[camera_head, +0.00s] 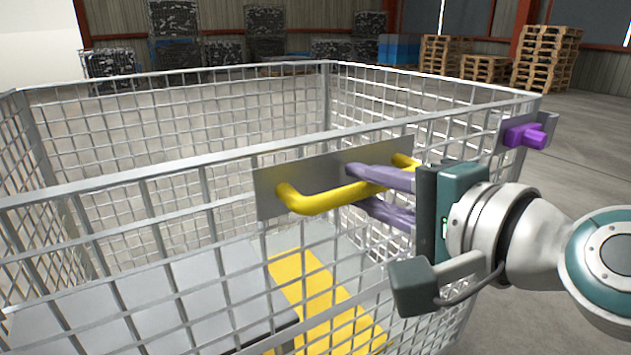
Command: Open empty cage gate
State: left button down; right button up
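The cage is a large wire-mesh box with grey rails (200,160). A grey plate (330,168) on its near side carries a yellow bar handle (325,200). My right gripper (362,186) comes in from the right. Its two purple-grey fingers lie above and below the handle, close against it with little gap, and appear shut on it. The fingers cover part of the handle. A purple latch (525,135) sits on a grey bracket at the cage's right corner, apart from the gripper. My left gripper is not in view.
Inside the cage lie a grey flat panel (180,290) and a yellow strip (310,290). Wooden pallets (545,60) and stacked dark mesh crates (265,35) stand at the back. The concrete floor right of the cage (580,150) is clear.

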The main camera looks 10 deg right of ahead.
grip_shut()
dwell(1.0)
